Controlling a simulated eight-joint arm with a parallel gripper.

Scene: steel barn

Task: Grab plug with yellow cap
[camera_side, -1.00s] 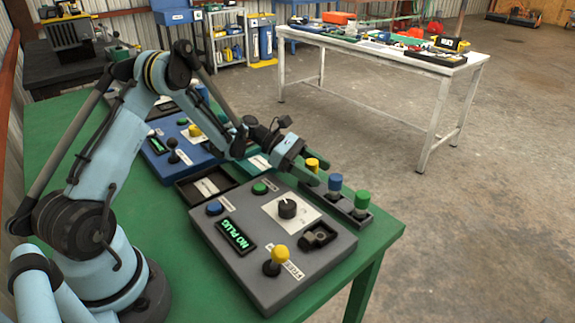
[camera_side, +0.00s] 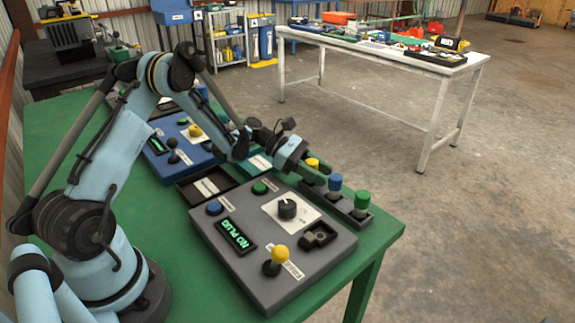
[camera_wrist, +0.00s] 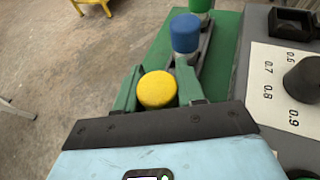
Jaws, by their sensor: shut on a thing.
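The plug with the yellow cap (camera_wrist: 157,90) sits between the two green fingers of my gripper (camera_wrist: 158,92) in the wrist view. My gripper is shut on it.
A blue-capped plug (camera_side: 335,182) and a green-capped plug (camera_side: 361,200) stand in the rack beside my gripper. A grey control box (camera_side: 205,235) with a dial (camera_side: 287,208), a yellow-knobbed lever (camera_side: 278,256) and a "NO PLUG" display (camera_side: 237,236) lies close by. The table edge is near.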

